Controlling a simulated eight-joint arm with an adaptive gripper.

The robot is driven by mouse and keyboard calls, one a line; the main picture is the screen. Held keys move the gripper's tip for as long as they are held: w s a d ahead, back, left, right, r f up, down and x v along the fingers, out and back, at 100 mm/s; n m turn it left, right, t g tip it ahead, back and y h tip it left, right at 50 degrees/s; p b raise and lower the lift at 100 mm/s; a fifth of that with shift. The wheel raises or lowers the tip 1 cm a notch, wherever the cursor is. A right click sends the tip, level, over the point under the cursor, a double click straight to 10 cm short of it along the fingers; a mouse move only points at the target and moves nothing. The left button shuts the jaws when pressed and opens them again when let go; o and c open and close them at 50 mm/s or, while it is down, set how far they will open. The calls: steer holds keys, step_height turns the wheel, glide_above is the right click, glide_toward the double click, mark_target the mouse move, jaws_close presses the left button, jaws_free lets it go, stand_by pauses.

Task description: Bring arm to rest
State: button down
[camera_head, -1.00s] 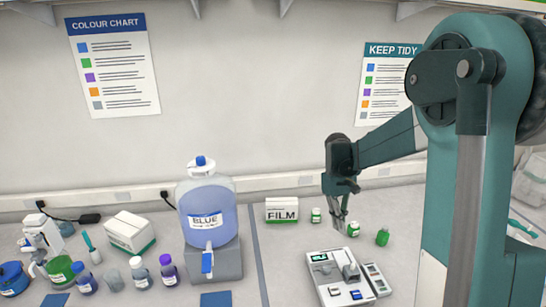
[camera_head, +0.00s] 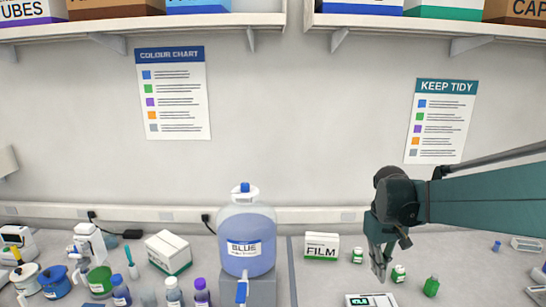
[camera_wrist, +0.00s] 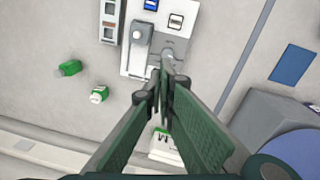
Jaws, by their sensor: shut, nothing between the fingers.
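My gripper (camera_head: 380,272) hangs above the bench at the right of the head view, fingers pointing down. Its fingertips are together and hold nothing. In the wrist view my gripper (camera_wrist: 164,80) shows its two green-grey fingers meeting in front of a white bench device (camera_wrist: 150,50). My arm reaches in from the right edge of the head view. The fingers look clear of the bench, close to the small green-labelled bottles.
A large BLUE carboy (camera_head: 246,245) stands on a grey block to the left.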

steer(key=s+a+m+t+b, duration=0.1)
steer(key=s+a, duration=0.4)
steer(key=s, duration=0.5)
steer(key=s+a+f+m+t+b, duration=0.1)
steer(key=s+a+t+b, duration=0.3)
steer(key=s, duration=0.7)
steer(key=shift+a+f+t+y, duration=0.25)
steer(key=shift+a+t+y, duration=0.15)
steer(key=shift+a+t, duration=0.5)
steer(key=shift+d, duration=0.2)
